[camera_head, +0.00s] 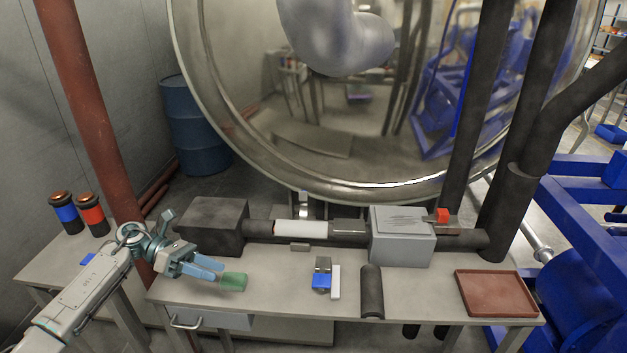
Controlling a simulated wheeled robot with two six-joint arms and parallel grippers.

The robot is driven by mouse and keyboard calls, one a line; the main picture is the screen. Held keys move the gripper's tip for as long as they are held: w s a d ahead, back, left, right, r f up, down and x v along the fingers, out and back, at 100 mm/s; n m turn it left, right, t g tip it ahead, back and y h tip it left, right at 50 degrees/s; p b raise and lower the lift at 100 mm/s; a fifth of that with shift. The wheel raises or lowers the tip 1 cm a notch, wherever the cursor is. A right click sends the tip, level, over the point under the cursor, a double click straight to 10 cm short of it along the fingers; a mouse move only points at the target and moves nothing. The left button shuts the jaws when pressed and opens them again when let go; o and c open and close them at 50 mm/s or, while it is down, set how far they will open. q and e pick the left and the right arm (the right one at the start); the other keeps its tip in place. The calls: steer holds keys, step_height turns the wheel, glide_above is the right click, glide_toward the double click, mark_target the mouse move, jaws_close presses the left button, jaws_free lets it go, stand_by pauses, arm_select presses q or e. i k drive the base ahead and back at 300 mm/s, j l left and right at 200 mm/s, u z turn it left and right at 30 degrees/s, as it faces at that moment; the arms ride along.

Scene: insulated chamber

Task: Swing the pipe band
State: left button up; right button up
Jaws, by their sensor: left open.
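A horizontal pipe (349,240) runs along the back of the bench between a dark block and a grey box. A white sleeve (300,228) covers part of it. A small metal piece (304,206) stands up behind the sleeve, and a small grey piece (299,247) shows below it; I cannot tell which is the band. My left gripper (219,272) is open at the bench's left, with blue fingers pointing right. My right gripper is not in view.
The bench (424,300) also holds a blue-and-white item (322,280), a dark half-round shell (372,291) and a red-brown tray (495,293). The dark block (211,226) and grey box (402,236) flank the pipe. Two capped jars (91,215) stand left.

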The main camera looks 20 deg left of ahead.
mark_target(303, 195)
steer(key=i, duration=1.35)
